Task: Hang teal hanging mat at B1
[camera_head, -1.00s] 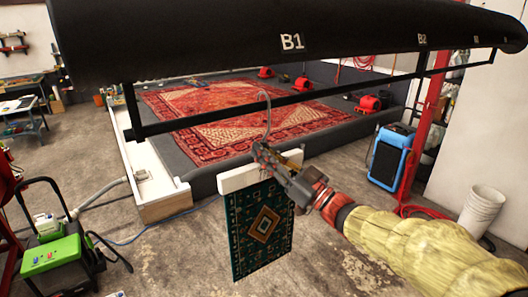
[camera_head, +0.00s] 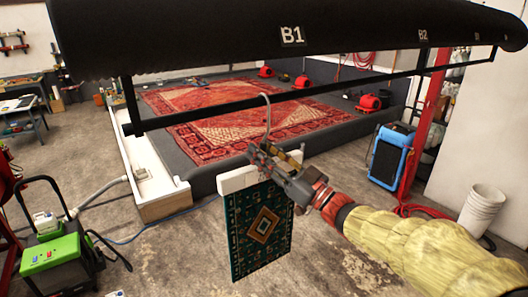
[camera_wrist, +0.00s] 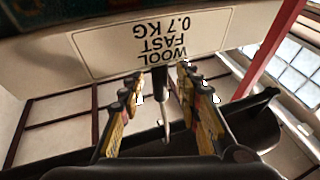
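The teal hanging mat (camera_head: 246,240), with an orange and cream diamond, hangs upright below a white hanger bar (camera_head: 236,180). In the wrist view the bar (camera_wrist: 215,30) carries a label reading "WOOL FAST 0.7 KG". A thin metal hook (camera_head: 267,120) rises from the bar, and its curved top overlaps the black rail (camera_head: 215,113) under the B1 sign (camera_head: 292,36). I cannot tell for sure how it sits on the rail. My gripper (camera_head: 262,155) is at the hook's base. In the wrist view its fingers are apart on either side of the hook stem (camera_wrist: 163,100), with gaps visible.
The black canopy (camera_head: 180,40) spans the top, with B2 (camera_head: 422,35) further right. Behind is a low washpit with a red rug (camera_head: 220,120). A blue machine (camera_head: 390,157) and white buckets (camera_head: 482,208) stand right. A green machine (camera_head: 55,255) is at lower left.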

